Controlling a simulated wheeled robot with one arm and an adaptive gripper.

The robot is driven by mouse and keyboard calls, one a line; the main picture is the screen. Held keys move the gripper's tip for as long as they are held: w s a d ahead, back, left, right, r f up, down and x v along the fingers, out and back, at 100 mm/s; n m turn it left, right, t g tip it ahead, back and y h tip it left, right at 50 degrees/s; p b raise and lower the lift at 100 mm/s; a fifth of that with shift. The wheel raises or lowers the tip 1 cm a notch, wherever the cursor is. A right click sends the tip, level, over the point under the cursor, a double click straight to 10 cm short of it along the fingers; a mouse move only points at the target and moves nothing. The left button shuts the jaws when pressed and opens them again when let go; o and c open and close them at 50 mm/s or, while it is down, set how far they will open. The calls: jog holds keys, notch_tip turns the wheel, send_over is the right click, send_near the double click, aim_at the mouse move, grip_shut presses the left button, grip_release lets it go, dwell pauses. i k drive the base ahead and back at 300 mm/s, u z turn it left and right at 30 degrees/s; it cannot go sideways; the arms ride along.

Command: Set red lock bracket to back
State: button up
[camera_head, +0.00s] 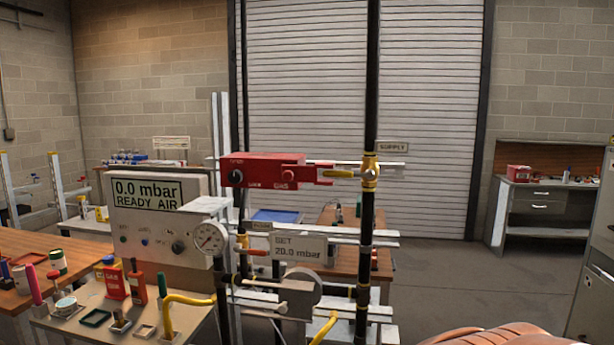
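A red bracket (272,170) with small white lettering sits on a pale horizontal rail at the upper middle of the head view. It has a dark round knob (236,176) at its left and a red knob (290,174) nearer its right end. The yellow lever (341,173) of the brass supply valve (370,172) points left, close to the bracket's right end. I cannot tell whether they touch.
A test panel (160,222) reads "0.0 mbar READY AIR". A pressure gauge (209,238) and a "SET 20.0 mbar" sign (298,247) stand below the bracket. Black vertical pipes flank it. Small tools and bottles crowd the bench (62,327) at lower left. Floor (440,265) is clear at right.

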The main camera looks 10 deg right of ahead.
aim_at(292, 174)
jog(key=u, duration=2.85)
jog(key=k, duration=0.8)
jog(key=z, duration=0.75)
jog(key=i, duration=0.5)
